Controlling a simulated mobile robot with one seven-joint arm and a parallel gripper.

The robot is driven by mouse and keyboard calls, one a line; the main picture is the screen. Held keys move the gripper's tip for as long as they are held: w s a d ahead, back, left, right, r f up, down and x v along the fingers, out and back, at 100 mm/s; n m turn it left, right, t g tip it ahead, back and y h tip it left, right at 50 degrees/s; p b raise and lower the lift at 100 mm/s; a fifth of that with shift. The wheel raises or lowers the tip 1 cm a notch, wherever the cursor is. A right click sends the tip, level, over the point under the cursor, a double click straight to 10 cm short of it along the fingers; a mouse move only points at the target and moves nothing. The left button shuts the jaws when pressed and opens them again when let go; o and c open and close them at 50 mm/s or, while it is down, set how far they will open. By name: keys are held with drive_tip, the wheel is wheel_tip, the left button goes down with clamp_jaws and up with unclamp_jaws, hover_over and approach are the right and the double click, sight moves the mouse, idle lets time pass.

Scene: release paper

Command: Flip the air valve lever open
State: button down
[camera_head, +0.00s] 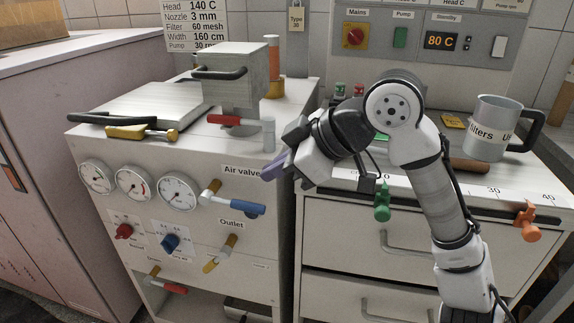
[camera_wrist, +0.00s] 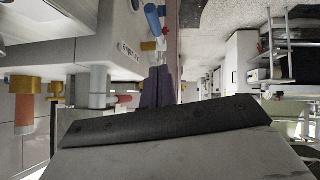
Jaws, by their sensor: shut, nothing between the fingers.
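The air valve lever (camera_head: 233,204) is a blue handle on a brass and white pipe stub, on the front of the white cabinet under the "Air valve" label (camera_head: 243,171). It points right and slightly down. In the wrist view the blue lever (camera_wrist: 153,20) is near the top, beside the label (camera_wrist: 130,51). My gripper (camera_head: 270,172) has purple fingers, closed together and empty, in front of the cabinet's right edge. They are above and right of the lever, apart from it. The fingers (camera_wrist: 157,88) also show in the wrist view.
Three round gauges (camera_head: 135,183) are left of the lever. The outlet valve (camera_head: 221,253) with a yellow handle is below. A red-handled valve (camera_head: 238,121) sits higher up. A drawer unit (camera_head: 345,227) with a green knob (camera_head: 382,200) stands to the right.

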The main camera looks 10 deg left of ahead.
sight(244, 201)
drive_tip(key=a+f, duration=0.1)
drive_tip(key=f, duration=0.1)
drive_tip(key=w+a+f, duration=0.1)
drive_tip(key=f, duration=0.1)
drive_tip(key=a+f+b, duration=0.1)
drive_tip(key=a+f, duration=0.1)
drive_tip(key=shift+w+f, duration=0.1)
drive_tip(key=shift+w, duration=0.15)
drive_tip(key=shift+w+f, duration=0.15)
drive_tip(key=shift+f, duration=0.45)
drive_tip(key=shift+w+f, duration=0.1)
drive_tip(key=shift+w, duration=0.05)
